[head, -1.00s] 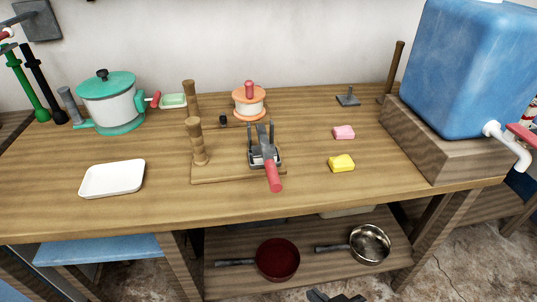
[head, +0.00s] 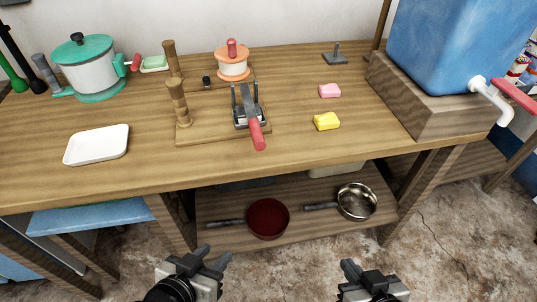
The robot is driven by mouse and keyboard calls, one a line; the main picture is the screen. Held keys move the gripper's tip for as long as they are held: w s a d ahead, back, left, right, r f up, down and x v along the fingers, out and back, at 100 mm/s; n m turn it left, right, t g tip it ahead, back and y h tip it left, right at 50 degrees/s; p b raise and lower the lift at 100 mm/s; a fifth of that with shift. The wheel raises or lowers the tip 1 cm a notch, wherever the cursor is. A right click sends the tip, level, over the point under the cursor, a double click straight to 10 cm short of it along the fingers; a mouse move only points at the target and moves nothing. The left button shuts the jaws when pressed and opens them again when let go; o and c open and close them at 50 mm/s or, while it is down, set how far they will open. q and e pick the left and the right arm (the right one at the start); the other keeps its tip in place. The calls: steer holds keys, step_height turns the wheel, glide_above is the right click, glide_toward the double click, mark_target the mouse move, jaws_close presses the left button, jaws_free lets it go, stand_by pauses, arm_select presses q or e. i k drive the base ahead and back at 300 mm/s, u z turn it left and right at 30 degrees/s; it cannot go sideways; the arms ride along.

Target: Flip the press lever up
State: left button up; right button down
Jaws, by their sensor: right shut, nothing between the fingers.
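The press lever (head: 256,134) has a red handle and a grey metal arm. It slopes down toward the table's front, with its handle tip reaching past the front edge of the wooden board (head: 205,138). Its dark metal press base (head: 241,120) sits on the board's right part, with two upright prongs. My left gripper (head: 216,253) is open and empty, low in front of the table. My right gripper (head: 347,263) is shut and empty, low and to the right. Both are well apart from the lever.
Turned wooden posts (head: 181,101) stand left of the press. A yellow block (head: 326,121) and pink block (head: 329,90) lie to its right. A white tray (head: 97,145) lies left. Two pans (head: 268,219) are on the lower shelf. The tabletop front of the lever is clear.

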mark_target(250, 110)
steer(key=k, duration=0.7)
steer(key=u, duration=0.95)
steer(key=i, duration=0.55)
steer(key=u, duration=0.05)
